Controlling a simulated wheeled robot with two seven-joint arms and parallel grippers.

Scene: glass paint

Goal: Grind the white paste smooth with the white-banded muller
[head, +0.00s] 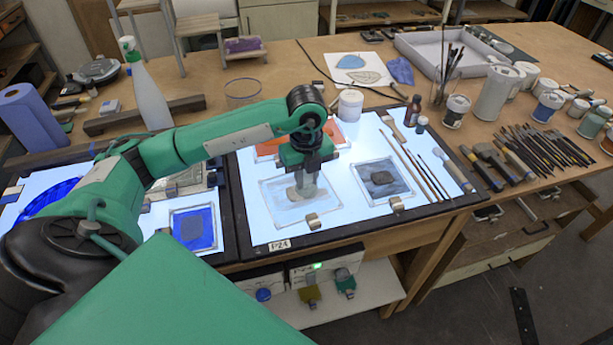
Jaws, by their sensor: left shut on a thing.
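My left gripper (306,172) points down over a clear glass slab (325,203) on the lit panel. It is shut on a muller (302,191), whose small greyish-beige lower part shows beneath the fingers. The muller stands roughly upright at the slab's middle and appears to touch it. I cannot make out its white band. A pale, thin smear of paste (285,208) seems to lie around its foot, faint against the bright panel. My right gripper is not in view.
A second slab (396,193) with a dark grey patch (382,178) lies to the right, with metal clips at the panel's front edge. Brushes (415,165) lie along the right side.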

